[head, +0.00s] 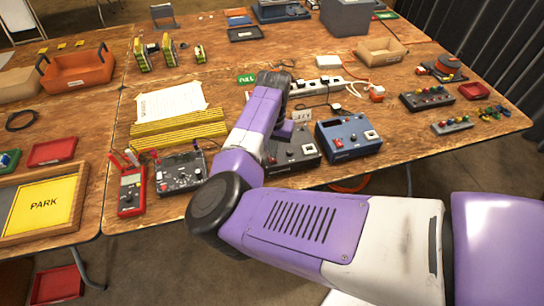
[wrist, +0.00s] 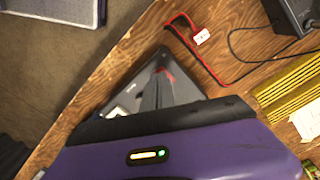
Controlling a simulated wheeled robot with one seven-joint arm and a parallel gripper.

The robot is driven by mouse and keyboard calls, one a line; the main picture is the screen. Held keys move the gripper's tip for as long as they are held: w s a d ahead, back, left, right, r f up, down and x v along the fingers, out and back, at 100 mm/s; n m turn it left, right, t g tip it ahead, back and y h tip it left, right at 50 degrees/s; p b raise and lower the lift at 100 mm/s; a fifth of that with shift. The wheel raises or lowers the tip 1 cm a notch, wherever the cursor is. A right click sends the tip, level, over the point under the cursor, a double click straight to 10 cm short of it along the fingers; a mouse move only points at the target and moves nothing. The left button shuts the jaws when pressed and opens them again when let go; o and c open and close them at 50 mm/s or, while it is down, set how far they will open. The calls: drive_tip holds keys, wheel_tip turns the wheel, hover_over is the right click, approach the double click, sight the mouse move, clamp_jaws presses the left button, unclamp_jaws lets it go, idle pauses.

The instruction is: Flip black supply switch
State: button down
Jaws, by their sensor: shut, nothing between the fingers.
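The black supply (head: 290,163) sits near the front table edge in the head view, with a pale switch (head: 308,149) on its right side. My arm hides its left and rear parts. In the wrist view, part of a dark box that looks like the black supply (wrist: 187,91) shows beyond my purple wrist housing, with a small red mark on it. My gripper (wrist: 160,90) is shut and empty, its fingers over that box. I cannot tell whether they touch it. In the head view the fingertips are hidden by my arm. The switch's position is too small to tell.
A similar blue supply (head: 348,138) stands close to the right of the black one. A grey-black panel device (head: 181,173) and a red meter (head: 131,190) stand to the left. A white power strip (head: 315,87) with plugs lies behind. Yellow striped strips (head: 180,130) lie left of my arm.

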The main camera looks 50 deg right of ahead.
drive_tip(key=shift+f+b, duration=0.5)
drive_tip(key=shift+f, duration=0.45)
idle(0.7)
wheel_tip(320, 180, up, 7)
drive_tip(key=p, duration=0.7)
idle(0.3)
idle(0.4)
